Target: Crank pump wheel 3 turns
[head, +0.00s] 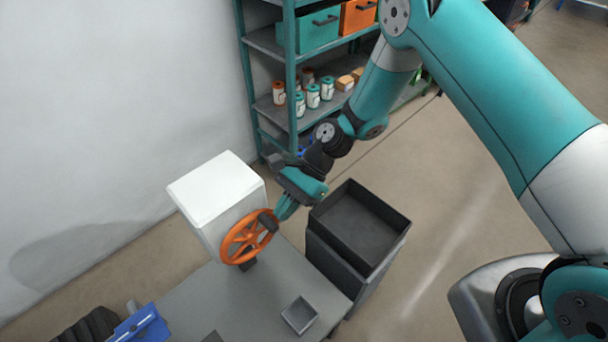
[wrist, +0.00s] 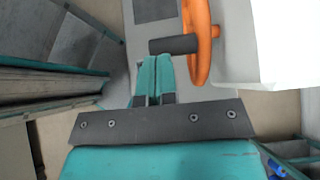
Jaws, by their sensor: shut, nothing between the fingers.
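The orange pump wheel (head: 229,248) stands upright on the front of a white housing (head: 215,185). It shows edge-on in the wrist view (wrist: 199,60). A dark crank handle (head: 268,220) sticks out from the wheel's rim at its upper right, and it also shows in the wrist view (wrist: 172,45). My gripper (head: 281,213) is beside the handle. In the wrist view its two teal fingers (wrist: 153,60) are shut together, with their tips right at the handle's edge. The handle is not between them. I cannot tell whether the tips touch it.
The wheel stands on a grey bench (head: 205,298) with a small grey tray (head: 300,316) and a blue item (head: 139,325). A dark open bin (head: 375,245) stands right of the wheel. A teal shelf (head: 291,75) with jars and boxes is behind. Floor at right is clear.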

